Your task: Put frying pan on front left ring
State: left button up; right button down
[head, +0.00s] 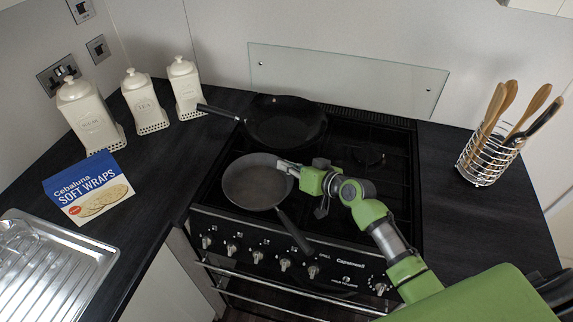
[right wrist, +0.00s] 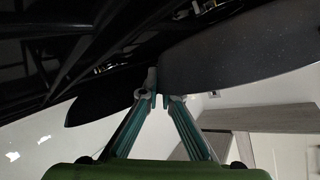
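The grey frying pan (head: 252,184) is over the front left of the black hob, with its dark handle (head: 294,232) reaching over the front edge towards the knobs. Whether its base touches the ring is hidden. My right gripper (head: 287,167) is at the pan's right rim. In the right wrist view, its fingertips (right wrist: 155,98) are close together at the edge of the dark pan (right wrist: 235,62) and look shut on the rim. The front left ring is hidden under the pan. My left gripper is not in view.
A second black pan (head: 284,124) sits on the back left of the hob (head: 395,180), close behind. A glass splashback (head: 345,80) stands behind. White canisters (head: 186,88) and a wraps box (head: 88,190) are left; a utensil basket (head: 487,160) is right. The right rings are free of pans.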

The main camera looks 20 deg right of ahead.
jog(key=c, duration=2.3)
grip_release()
jog(key=shift+s, duration=0.1)
jog(key=shift+b+v, duration=0.95)
jog(key=shift+v, duration=5)
jog(key=shift+r, duration=0.15)
